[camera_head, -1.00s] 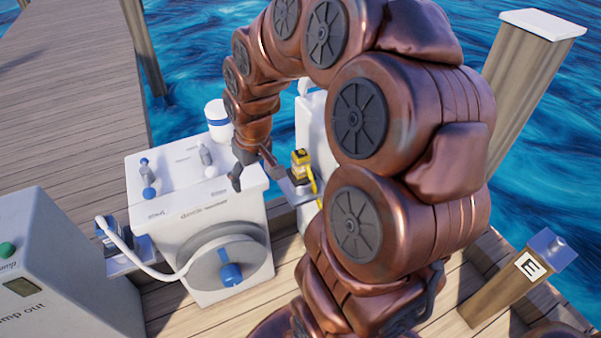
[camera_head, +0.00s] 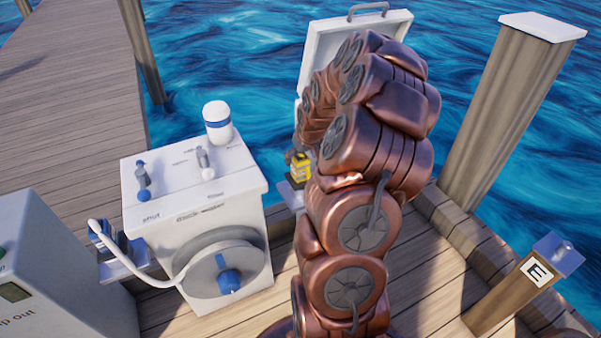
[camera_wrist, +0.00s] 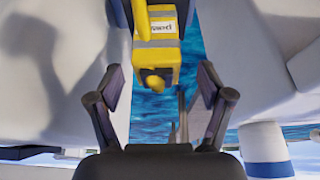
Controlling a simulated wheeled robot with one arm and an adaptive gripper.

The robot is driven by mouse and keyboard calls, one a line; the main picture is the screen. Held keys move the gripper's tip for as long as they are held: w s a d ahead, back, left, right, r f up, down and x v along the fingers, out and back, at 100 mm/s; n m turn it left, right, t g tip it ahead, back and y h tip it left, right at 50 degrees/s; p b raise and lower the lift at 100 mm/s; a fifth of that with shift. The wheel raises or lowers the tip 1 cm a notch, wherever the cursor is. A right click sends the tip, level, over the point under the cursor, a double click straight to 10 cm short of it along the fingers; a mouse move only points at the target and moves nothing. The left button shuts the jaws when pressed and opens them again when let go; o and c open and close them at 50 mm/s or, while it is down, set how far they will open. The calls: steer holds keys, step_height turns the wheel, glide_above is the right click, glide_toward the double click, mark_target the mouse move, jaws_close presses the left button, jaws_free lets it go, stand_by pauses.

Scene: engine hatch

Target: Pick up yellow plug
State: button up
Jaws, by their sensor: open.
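The yellow plug (camera_wrist: 157,42) with a grey band and a small printed label shows at the top middle of the wrist view. It lies ahead of my gripper (camera_wrist: 160,95), whose two dark fingers are spread apart, one on each side below it, with nothing between them. The head view shows the yellow plug (camera_head: 300,168) on a small pale ledge, just left of my copper arm. In that view the gripper is mostly hidden behind the arm, so the exact gap to the plug cannot be told.
A white cabinet (camera_head: 190,190) with levers, a round wheel and a hose stands left of the plug. An open white hatch lid (camera_head: 325,42) rises behind my arm. A grey pump-out box (camera_head: 50,270) is at lower left and a short post (camera_head: 520,285) at lower right.

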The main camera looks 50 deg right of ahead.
mark_target(300, 173)
steer(key=shift+p+x, duration=0.75)
steer(key=shift+x, duration=2.25)
steer(key=shift+d, duration=0.15)
jaws_close()
